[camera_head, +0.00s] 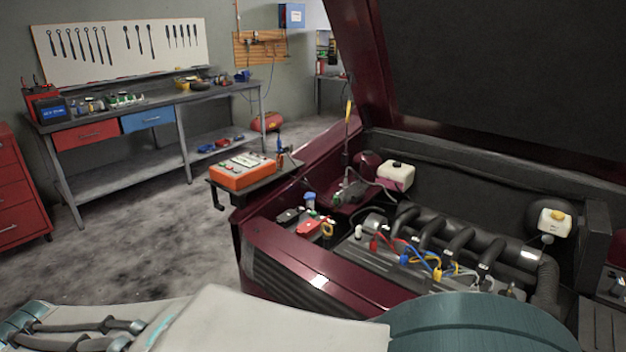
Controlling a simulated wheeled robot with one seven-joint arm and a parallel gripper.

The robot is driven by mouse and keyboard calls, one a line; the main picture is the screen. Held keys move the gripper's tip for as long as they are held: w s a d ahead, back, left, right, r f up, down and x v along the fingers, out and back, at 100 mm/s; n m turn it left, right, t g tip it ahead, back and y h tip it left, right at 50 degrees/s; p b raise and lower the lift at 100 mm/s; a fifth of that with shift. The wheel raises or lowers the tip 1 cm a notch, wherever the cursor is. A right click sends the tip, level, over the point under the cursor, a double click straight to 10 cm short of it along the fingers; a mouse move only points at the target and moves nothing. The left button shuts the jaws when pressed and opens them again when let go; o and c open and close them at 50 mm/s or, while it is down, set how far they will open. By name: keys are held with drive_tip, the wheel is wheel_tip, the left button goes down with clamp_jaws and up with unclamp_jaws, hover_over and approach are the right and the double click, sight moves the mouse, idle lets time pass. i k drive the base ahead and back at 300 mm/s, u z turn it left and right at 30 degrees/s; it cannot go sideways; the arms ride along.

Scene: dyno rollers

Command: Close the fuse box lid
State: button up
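I cannot pick out the fuse box or its lid with certainty. In the front left corner of the open engine bay, a small black cover (288,215) and a small red cover (307,228) sit side by side; I cannot tell whether either belongs to the fuse box. My arm crosses the bottom of the view, hiding part of the car's front. No gripper fingertips show.
The dark red hood (355,65) stands raised over the engine (440,235). A cart with an orange box (242,172) stands beside the car's left side. A workbench (150,120) and red cabinet (15,190) are at left. The floor between is clear.

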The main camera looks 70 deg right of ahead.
sight(595, 236)
drive_tip(key=z, duration=4.2)
drive_tip(key=i, duration=0.5)
drive_tip(key=u, duration=1.75)
drive_tip(key=k, duration=1.1)
drive_tip(key=z, duration=1.15)
drive_tip(key=i, duration=0.15)
drive_tip(key=z, duration=0.1)
